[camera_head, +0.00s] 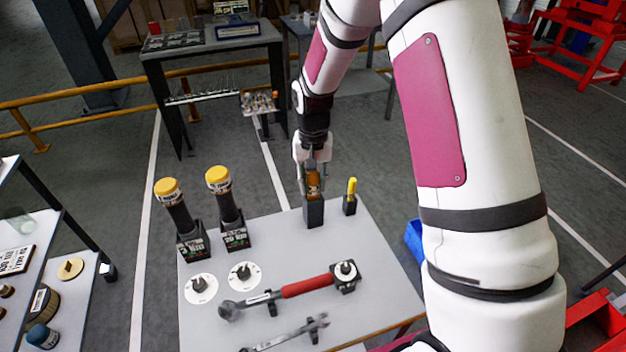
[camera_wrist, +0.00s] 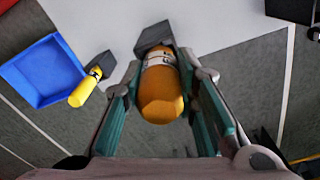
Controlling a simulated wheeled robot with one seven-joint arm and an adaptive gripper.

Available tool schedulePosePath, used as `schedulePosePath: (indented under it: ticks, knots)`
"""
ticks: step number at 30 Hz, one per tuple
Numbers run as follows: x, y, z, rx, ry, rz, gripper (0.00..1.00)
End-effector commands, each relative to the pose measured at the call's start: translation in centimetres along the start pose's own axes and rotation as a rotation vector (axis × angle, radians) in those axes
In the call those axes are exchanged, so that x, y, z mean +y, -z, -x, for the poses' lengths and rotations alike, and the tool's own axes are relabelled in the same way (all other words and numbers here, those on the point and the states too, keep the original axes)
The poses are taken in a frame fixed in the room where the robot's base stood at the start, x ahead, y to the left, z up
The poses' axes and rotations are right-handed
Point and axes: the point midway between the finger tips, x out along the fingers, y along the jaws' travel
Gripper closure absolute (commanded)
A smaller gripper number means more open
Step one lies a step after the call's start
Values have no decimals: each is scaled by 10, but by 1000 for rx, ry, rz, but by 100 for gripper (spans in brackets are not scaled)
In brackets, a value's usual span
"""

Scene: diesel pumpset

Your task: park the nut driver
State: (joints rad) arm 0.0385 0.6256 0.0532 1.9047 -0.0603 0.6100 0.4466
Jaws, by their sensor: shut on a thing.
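The nut driver has an orange handle with a pale band; it shows in the head view (camera_head: 313,183) and the wrist view (camera_wrist: 161,88). My gripper (camera_head: 313,178) points down and is shut on this handle, with a finger on each side in the wrist view (camera_wrist: 163,80). The handle stands roughly upright directly over a dark holder block (camera_head: 314,213) at the table's far edge. The block also shows behind the handle in the wrist view (camera_wrist: 152,38). The shaft is hidden, so I cannot tell how deep it sits in the block.
A yellow-handled tool (camera_head: 351,188) stands in a smaller block just right. Two yellow-capped dark tools (camera_head: 178,205) (camera_head: 228,195) stand in holders at left. A red-handled torque wrench (camera_head: 305,286) and a spanner (camera_head: 290,334) lie nearer on the grey table (camera_head: 385,270). A blue bin (camera_wrist: 42,70) is beside the table.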

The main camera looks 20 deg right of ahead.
Motion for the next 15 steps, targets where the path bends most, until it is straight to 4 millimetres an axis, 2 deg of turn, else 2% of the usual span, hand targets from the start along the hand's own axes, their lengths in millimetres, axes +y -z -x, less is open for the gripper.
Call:
schedulePosePath:
  ticks: [5, 6, 9, 15]
  knots:
    - [0, 0, -3, 0, 0, 0, 100]
    - [0, 0, -4, 1, 0, 0, 71]
    - [0, 0, -3, 1, 0, 0, 50]
    - [0, 0, -3, 1, 0, 0, 50]
